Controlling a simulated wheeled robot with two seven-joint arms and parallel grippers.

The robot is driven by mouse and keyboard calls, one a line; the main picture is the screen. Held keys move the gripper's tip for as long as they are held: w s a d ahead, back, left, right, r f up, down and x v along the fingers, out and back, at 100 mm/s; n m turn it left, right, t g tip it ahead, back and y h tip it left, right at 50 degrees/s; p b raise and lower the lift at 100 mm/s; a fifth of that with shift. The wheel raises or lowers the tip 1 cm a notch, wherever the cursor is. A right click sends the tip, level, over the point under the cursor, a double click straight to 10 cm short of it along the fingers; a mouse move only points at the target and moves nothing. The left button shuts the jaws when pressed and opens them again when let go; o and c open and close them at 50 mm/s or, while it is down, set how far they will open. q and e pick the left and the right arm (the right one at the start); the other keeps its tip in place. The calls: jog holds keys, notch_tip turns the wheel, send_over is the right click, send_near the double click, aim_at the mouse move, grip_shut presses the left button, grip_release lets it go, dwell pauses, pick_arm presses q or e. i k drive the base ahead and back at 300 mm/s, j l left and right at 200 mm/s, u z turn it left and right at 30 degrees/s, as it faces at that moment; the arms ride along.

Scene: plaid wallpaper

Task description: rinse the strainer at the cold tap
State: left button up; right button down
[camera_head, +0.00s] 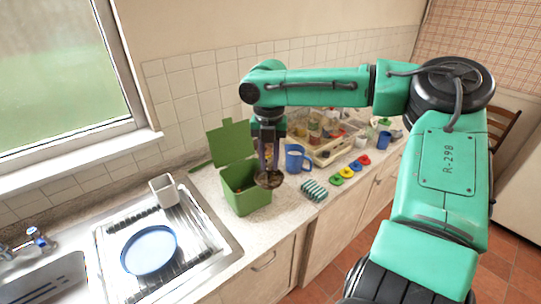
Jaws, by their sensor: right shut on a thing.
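My right gripper (268,148) points down and is shut on the strainer, which hangs below the jaws. The strainer's dark round bowl (270,180) is over or just beside the right rim of the green bin; I cannot tell which. A tap with a blue mark (39,239) stands at the back of the sink, at the far left. The sink basin (48,284) is cut off by the lower left edge. My left gripper is out of view.
The green bin (247,199) has its lid open. A blue plate (149,250) and a white cup (163,190) are on the drainer. A blue mug (296,159), a striped sponge (313,191), coloured pieces (349,171) and a filled tray (338,150) stand right on the counter.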

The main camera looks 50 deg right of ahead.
aim_at(33, 232)
jog(key=i, duration=0.55)
jog(key=j+u, duration=0.35)
jog(key=j, duration=0.25)
jog(key=j+u, duration=0.35)
jog(key=j, duration=0.35)
jog(key=j+u, duration=0.35)
jog(key=j, duration=0.25)
